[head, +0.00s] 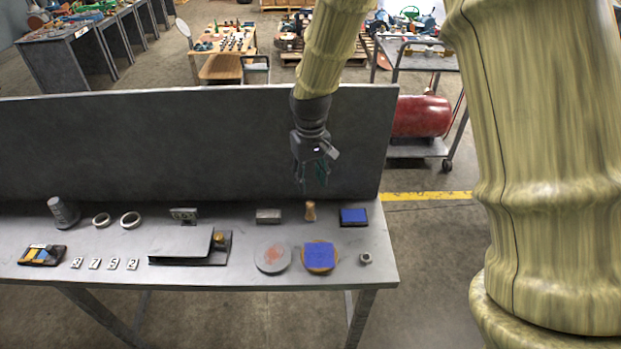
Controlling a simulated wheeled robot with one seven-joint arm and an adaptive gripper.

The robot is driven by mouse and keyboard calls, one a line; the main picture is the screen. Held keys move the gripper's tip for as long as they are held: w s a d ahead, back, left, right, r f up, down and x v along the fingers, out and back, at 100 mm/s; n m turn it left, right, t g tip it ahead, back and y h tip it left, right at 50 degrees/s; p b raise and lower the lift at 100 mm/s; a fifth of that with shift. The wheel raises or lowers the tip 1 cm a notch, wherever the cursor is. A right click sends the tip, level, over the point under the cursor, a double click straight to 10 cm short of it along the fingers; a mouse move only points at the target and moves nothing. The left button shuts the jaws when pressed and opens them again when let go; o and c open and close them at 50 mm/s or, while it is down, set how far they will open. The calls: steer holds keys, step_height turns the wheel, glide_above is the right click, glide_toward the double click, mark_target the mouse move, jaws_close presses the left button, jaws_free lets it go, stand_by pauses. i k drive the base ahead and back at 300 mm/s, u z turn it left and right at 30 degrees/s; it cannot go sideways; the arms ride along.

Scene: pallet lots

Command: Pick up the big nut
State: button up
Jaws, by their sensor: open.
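The big nut (365,258) appears to be the small grey metal piece lying near the right front corner of the grey table (215,282). It is small in the head view, and I cannot make out its faces well. My gripper (311,183) hangs open and empty above the back part of the table, in front of the grey back panel (180,150). It is up and to the left of the nut, apart from it. No other nut is clearly visible on the table.
Left of the nut lie a blue pad on a round wooden base (319,257) and a grey disc (273,258). Behind stand a small wooden piece (310,211) and a blue ink pad (353,217). Number tiles, rings (130,220) and a metal cylinder (63,212) are further left.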

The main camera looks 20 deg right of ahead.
mark_target(366, 259)
steer(key=z, duration=1)
